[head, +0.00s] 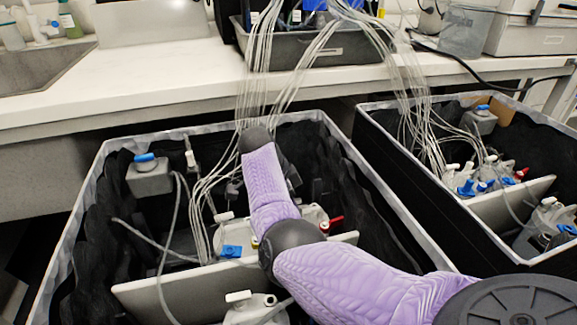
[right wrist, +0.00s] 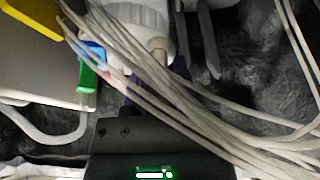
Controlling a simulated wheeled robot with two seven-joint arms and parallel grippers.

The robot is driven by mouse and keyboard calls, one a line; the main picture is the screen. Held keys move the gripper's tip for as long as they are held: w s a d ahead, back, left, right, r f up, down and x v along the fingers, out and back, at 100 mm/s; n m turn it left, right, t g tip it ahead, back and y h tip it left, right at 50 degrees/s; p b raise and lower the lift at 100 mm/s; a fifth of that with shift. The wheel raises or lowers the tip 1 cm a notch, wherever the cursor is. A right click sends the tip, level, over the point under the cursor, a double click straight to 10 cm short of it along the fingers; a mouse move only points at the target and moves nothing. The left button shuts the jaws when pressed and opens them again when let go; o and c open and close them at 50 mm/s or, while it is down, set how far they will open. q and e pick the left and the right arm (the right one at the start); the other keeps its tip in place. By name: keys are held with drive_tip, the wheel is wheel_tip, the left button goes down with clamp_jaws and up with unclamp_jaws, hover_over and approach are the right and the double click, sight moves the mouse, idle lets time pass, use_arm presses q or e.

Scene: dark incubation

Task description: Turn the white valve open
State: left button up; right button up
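Several white-handled valves show in the head view. One white valve (head: 190,158) stands upright at the left rear of the near bin, another white handle (head: 223,217) is near its middle, and a white T-handle (head: 238,296) is at the front. I cannot tell which one the task means. My right arm reaches over the bin, and its gripper is hidden in the head view. In the right wrist view my right gripper (right wrist: 157,85) is close to a white ribbed part (right wrist: 137,18), with tubes crossing its fingers; contact and finger opening are unclear. My left gripper is not in view.
The near bin (head: 70,230) has black lining and a light divider (head: 190,283). Loose pale tubes (head: 258,70) drop into it from the bench (head: 140,85). A blue-capped grey container (head: 150,178) stands at its left. A second bin (head: 385,160) is at right.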

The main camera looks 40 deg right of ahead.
clamp_jaws()
